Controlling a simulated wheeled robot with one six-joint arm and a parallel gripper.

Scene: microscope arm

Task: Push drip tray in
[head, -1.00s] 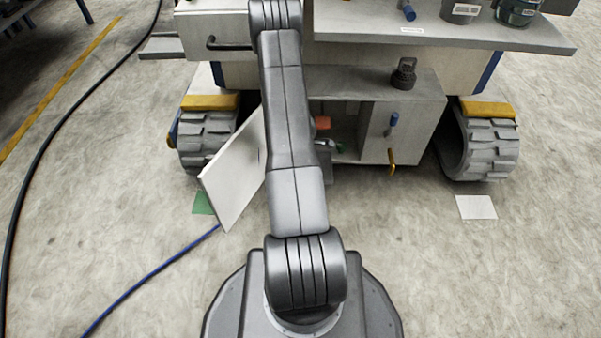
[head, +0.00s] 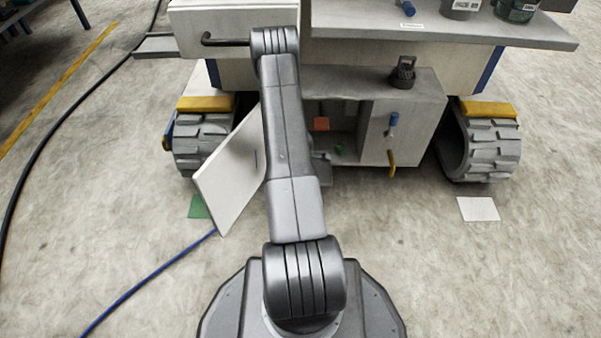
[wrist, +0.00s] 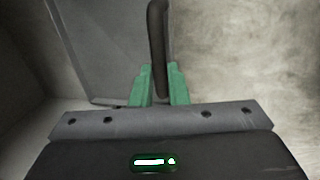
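A grey flat panel (wrist: 110,50) fills the upper left of the wrist view, with a dark bar handle (wrist: 157,45) along it; I take it for the drip tray, though I cannot be sure. My gripper (wrist: 160,88) has its green fingers close on both sides of this bar and seems shut on it.
The open grey cabinet (head: 425,105) sits between two tracks, with a yellow handle (head: 391,160). A white door panel (head: 228,180) stands open on the left. A blue cable (head: 150,275) lies on the floor.

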